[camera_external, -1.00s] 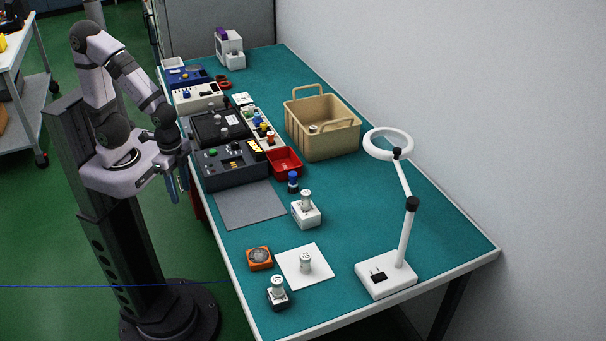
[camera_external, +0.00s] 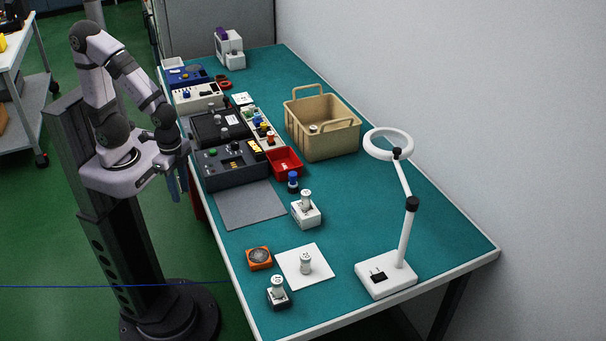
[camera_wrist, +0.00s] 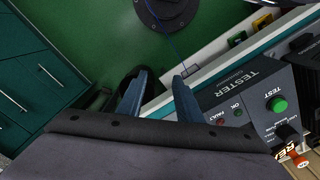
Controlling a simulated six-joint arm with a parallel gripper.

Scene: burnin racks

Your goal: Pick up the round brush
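A small upright piece with a blue top and a dark lower part (camera_external: 293,182) stands on the teal bench just in front of the red bin; it looks like the round brush, but it is too small to be sure. It does not show in the wrist view. My gripper (camera_external: 177,185) hangs off the bench's left edge, pointing down, well to the left of that piece. In the wrist view my gripper (camera_wrist: 159,80) has its two blue fingers apart with nothing between them.
A dark tester (camera_external: 232,166) stands at the bench edge beside my gripper; its panel also fills the right of the wrist view (camera_wrist: 245,105). Near the blue-topped piece are the red bin (camera_external: 285,163), a grey mat (camera_external: 248,206) and a white block (camera_external: 306,214). A tan basket (camera_external: 325,145) stands behind.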

